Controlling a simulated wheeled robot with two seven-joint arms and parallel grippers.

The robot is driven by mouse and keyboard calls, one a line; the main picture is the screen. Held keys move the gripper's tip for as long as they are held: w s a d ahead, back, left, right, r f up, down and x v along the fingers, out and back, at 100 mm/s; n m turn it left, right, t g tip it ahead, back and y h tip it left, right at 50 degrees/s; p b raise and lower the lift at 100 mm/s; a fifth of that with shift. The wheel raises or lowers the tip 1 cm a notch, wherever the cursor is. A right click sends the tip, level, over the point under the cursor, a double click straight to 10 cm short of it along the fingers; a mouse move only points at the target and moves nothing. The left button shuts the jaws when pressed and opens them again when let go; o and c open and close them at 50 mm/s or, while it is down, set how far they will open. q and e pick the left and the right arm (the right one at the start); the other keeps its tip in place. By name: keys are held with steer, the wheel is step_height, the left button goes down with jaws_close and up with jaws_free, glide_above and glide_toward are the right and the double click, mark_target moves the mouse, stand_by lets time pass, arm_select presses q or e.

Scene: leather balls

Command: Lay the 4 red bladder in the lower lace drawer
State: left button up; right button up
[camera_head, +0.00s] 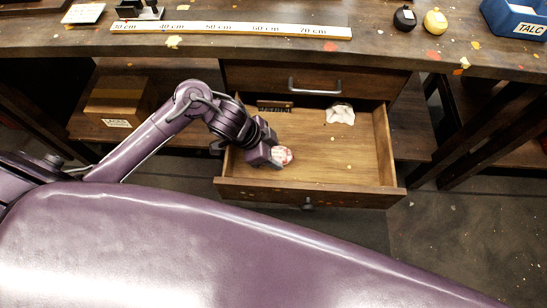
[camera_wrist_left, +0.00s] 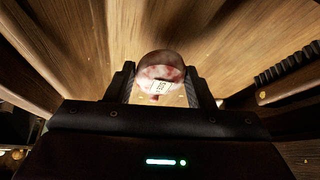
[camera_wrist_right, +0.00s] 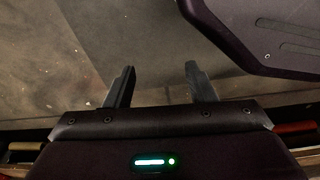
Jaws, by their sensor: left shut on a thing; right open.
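The lower drawer (camera_head: 340,165) is pulled open, its wooden floor showing. My left gripper (camera_head: 277,158) is inside it near the front left corner, shut on a red and white round bladder (camera_head: 284,154). In the left wrist view the bladder (camera_wrist_left: 160,72) sits between the fingertips, with a small white label, low over the wooden floor; I cannot tell whether it touches. My right gripper (camera_wrist_right: 160,88) shows only in its wrist view, open and empty above a grey floor. No other red bladder is visible.
The closed upper drawer (camera_head: 270,78) is above. The bench top holds a ruler (camera_head: 230,29), black ball (camera_head: 404,18), yellow ball (camera_head: 435,21) and blue TALC bin (camera_head: 515,18).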

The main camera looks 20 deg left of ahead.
arm_select(q)
steer(key=shift+f+b, duration=0.3)
steer(key=shift+f, duration=1)
arm_select(e)
steer(key=shift+w+a+r, duration=0.15)
steer(key=shift+w+r, duration=0.3)
steer(key=shift+w, duration=0.4)
arm_select(q)
steer(key=shift+f, duration=0.1)
steer(key=shift+f, duration=0.1)
steer(key=o, duration=1)
arm_select(e)
steer(key=shift+w+r, duration=0.1)
steer(key=shift+a, duration=0.1)
arm_select(q)
steer(key=shift+r, duration=0.4)
steer(key=p+v, duration=0.3)
steer(key=v, duration=0.8)
steer(key=shift+s+a+r, duration=0.1)
steer(key=shift+a+r, duration=0.1)
steer(key=shift+r, duration=0.05)
arm_select(e)
steer(key=s+d+f, duration=0.1)
steer(key=s+f, duration=0.1)
steer(key=s, duration=0.4)
steer(key=shift+s+d+f, duration=0.15)
steer(key=shift+s+f, duration=0.15)
steer(key=shift+s, duration=0.05)
